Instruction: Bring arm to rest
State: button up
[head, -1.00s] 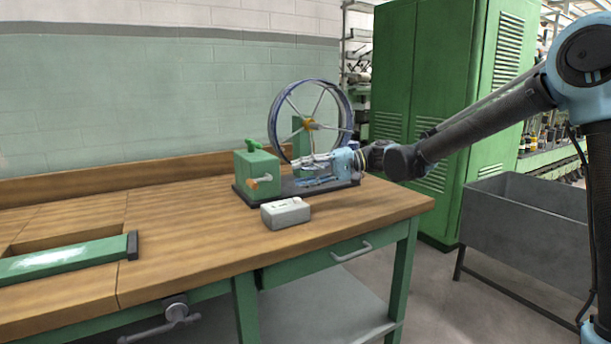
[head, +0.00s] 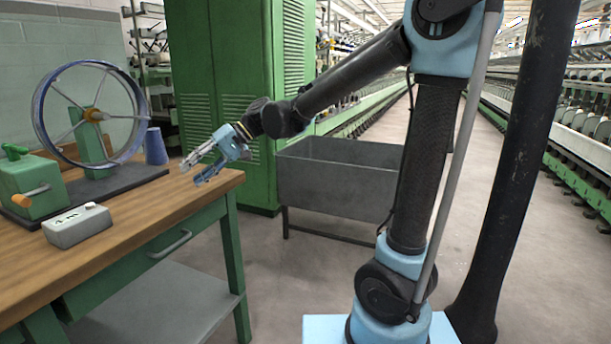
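My gripper (head: 192,174) is at the right end of the wooden workbench (head: 185,193), above its top near the edge. Its fingers point left and down, are spread apart, and nothing shows between them. My arm reaches back from it to the right and up to the elbow, then down to my blue base. The spinning device with a large spoked wheel (head: 40,122) stands on the bench to the left of my gripper, apart from it.
A green box with a crank (head: 32,187), a grey switch box (head: 78,226) and a blue cone (head: 155,147) are on the bench. A grey metal bin (head: 340,178) and a green cabinet (head: 228,90) stand behind my arm. A dark pillar (head: 528,140) stands right. Floor in front of the bin is clear.

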jog(key=w+d+f+m+t+h, duration=0.2)
jog(key=d+f+t, duration=0.15)
jog(key=d, duration=1.15)
jog(key=s+d+f+m+t+h, duration=0.1)
jog(key=d+f, duration=0.4)
jog(key=d, duration=0.6)
jog(key=s+d+f+m+t+h, duration=0.1)
jog(key=s+d+f+h, duration=0.3)
jog(key=d, duration=0.8)
jog(key=s+d+f+m+t+h, duration=0.1)
jog(key=s+d+f+m+h, duration=0.1)
jog(key=s+d+f, duration=0.3)
jog(key=d+f+h, duration=0.1)
jog(key=d+f, duration=0.2)
jog(key=d, duration=0.3)
jog(key=shift+s+d+m, duration=0.2)
jog(key=shift+m, duration=0.2)
jog(key=shift+f, duration=0.1)
jog(key=shift+c, duration=0.6)
jog(key=shift+a, duration=0.1)
